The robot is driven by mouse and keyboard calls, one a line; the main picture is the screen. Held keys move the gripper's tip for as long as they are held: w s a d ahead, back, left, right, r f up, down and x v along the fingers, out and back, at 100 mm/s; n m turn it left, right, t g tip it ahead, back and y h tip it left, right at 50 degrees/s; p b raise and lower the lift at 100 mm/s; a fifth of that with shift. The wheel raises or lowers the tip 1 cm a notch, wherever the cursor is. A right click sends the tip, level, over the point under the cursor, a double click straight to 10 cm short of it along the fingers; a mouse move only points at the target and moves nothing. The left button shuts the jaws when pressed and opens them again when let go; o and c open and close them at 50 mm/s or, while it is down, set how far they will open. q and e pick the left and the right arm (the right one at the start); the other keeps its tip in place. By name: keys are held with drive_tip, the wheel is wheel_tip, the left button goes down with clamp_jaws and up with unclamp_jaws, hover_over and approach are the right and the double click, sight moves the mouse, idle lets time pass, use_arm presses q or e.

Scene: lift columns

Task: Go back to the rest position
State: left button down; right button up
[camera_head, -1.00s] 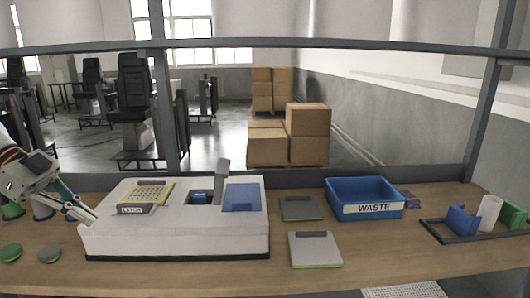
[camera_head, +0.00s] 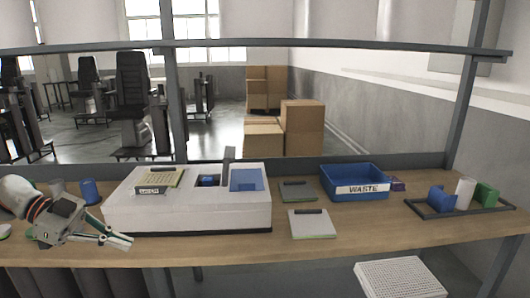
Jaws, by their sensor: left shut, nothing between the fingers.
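My left gripper (camera_head: 124,241) is shut and empty. It hangs in front of the workbench (camera_head: 345,232) at the left, near its front edge, with its fingers pointing right. It is apart from the white machine (camera_head: 190,215), just below and left of that machine's front left corner. My right gripper does not show in the head view.
The white machine carries a yellowish block (camera_head: 160,181) and blue parts. Two flat grey plates (camera_head: 309,225) lie right of it. A blue WASTE bin (camera_head: 353,179) and a dark rack (camera_head: 444,212) with coloured items stand further right. Blue cup (camera_head: 91,191) at left.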

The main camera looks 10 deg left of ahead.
use_arm(q)
drive_tip(key=w+d+f+n+t, duration=0.1)
drive_tip(key=d+f+n+t, duration=0.1)
drive_tip(key=d+f+t, duration=0.6)
drive_tip(key=d+f+n+t, duration=0.1)
drive_tip(key=d+f+n, duration=0.2)
drive_tip(key=d+f, duration=0.55)
drive_tip(key=s+d+f+n+g+y, duration=0.1)
drive_tip(key=s+d+f+n+y, duration=0.2)
drive_tip(key=s+f, duration=0.4)
drive_tip(key=s+d+f+n+g+y, duration=0.1)
drive_tip(key=s+d+f+n+y, duration=0.2)
drive_tip(key=s+f, duration=0.4)
wheel_tip(320, 180, down, 9)
drive_tip(key=d+y, duration=0.1)
drive_tip(key=y, duration=0.1)
drive_tip(key=shift+s+d+r+n+g+y, duration=0.2)
drive_tip(key=shift+s+d+n+g+y, duration=0.1)
drive_tip(key=shift+s+d+n, duration=0.1)
